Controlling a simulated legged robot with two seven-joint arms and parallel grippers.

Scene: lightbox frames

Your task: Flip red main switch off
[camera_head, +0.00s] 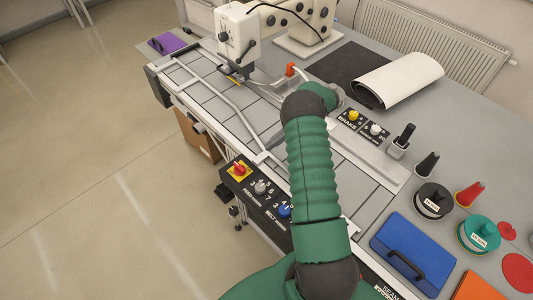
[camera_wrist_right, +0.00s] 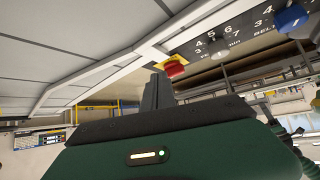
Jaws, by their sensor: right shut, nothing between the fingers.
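The red main switch (camera_head: 239,168) is a red knob on a yellow plate at the left end of the dark control panel on the table's front edge. In the right wrist view the red switch (camera_wrist_right: 175,67) shows just above and right of my fingertips. My right gripper (camera_wrist_right: 157,84) is shut and empty, its dark fingers pointing toward the panel; a gap to the switch seems to remain, but the depth is hard to judge. In the head view my green right arm reaches up over the table and largely hides its gripper. My left gripper is in neither view.
A grey knob (camera_head: 261,187) and a blue knob (camera_head: 285,211) sit beside the switch on the panel. A white machine head (camera_head: 238,35) stands at the back. A blue case (camera_head: 412,253) and several spools lie at right. Open floor lies left.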

